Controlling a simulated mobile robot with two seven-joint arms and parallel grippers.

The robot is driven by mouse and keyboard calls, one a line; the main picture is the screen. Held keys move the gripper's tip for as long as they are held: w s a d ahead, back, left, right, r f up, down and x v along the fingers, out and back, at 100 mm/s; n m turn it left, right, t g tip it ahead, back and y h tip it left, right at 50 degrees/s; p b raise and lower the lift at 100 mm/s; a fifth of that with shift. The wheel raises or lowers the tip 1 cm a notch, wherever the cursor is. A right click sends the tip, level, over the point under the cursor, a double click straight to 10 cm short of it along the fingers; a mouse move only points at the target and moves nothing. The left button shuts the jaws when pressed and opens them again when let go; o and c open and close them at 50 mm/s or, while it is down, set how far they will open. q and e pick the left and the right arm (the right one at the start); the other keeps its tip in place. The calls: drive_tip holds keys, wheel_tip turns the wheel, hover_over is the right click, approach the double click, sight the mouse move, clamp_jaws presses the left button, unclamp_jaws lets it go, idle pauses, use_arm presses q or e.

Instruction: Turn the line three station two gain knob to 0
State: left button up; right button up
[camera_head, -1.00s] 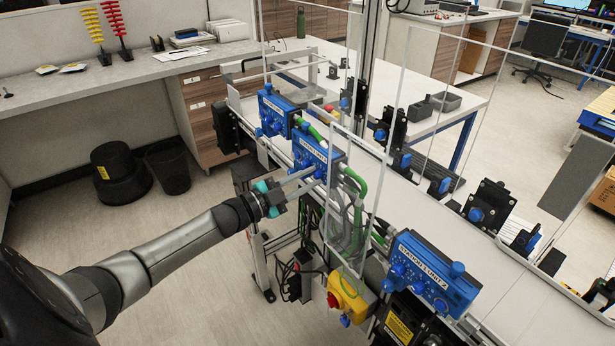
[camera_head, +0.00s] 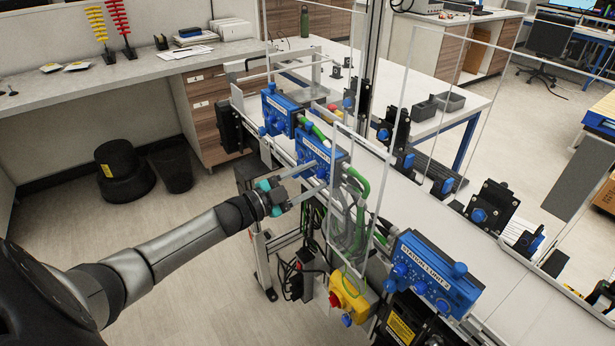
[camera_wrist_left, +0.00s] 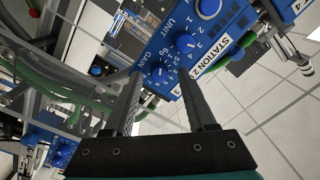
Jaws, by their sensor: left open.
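The blue control box labelled STATION 2 (camera_wrist_left: 205,62) fills the upper middle of the left wrist view. It carries a blue knob marked GAIN (camera_wrist_left: 157,75) and a second blue knob beside the word UNIT (camera_wrist_left: 186,42). The setting of the gain knob is too small to read. In the head view this box (camera_head: 322,147) is the middle one of three along the conveyor. My left gripper (camera_wrist_left: 160,76) is open, its two fingers on either side of the gain knob in the picture; contact cannot be told. It also shows in the head view (camera_head: 321,175).
A near blue box labelled STATION 1 (camera_head: 434,272) and a far blue box (camera_head: 281,110) flank it. A clear panel (camera_head: 352,205), green hoses (camera_head: 361,187) and a yellow box with a red button (camera_head: 350,294) are close by.

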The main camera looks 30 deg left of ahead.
use_arm(q)
drive_tip(key=shift+s, duration=0.1)
drive_tip(key=v, duration=1.5)
drive_tip(key=shift+a, duration=0.1)
